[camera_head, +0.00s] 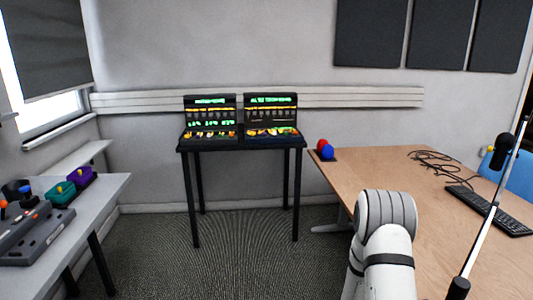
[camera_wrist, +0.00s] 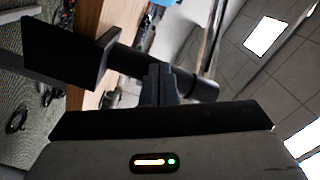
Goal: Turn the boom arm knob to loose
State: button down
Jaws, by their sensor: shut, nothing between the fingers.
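The boom arm (camera_head: 478,240) is a thin silver and black pole that rises at a slant over the right side of the wooden desk, with a black microphone (camera_head: 502,150) near its top. A dark joint shows at its lower end. In the wrist view, a black cylinder with a flat black plate (camera_wrist: 60,45) lies just beyond my gripper (camera_wrist: 160,72). It looks like the boom arm's mount; I cannot pick out the knob or its setting. My gripper is shut and empty, its fingertips overlapping the cylinder in the picture. Contact cannot be told. The head view does not show my gripper.
The wooden desk (camera_head: 400,170) holds a black keyboard (camera_head: 490,210), tangled cables (camera_head: 432,160) and a red and blue ball pair (camera_head: 325,150). A black stand with two lit panels (camera_head: 240,140) is by the wall. A grey table (camera_head: 95,215) with controllers stands left. The central carpet is clear.

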jog(key=shift+d, duration=0.4)
jog(key=shift+s+r, duration=0.1)
jog(key=shift+s, duration=0.1)
dwell(0.4)
jog(key=shift+s+f+p, duration=0.15)
jog(key=shift+f+p, duration=0.05)
jog(key=shift+p, duration=1.15)
jog(key=shift+w+f, duration=0.15)
jog(key=shift+w, duration=0.05)
jog(key=a+p, duration=0.1)
jog(key=a, duration=0.5)
jog(key=shift+f, duration=0.1)
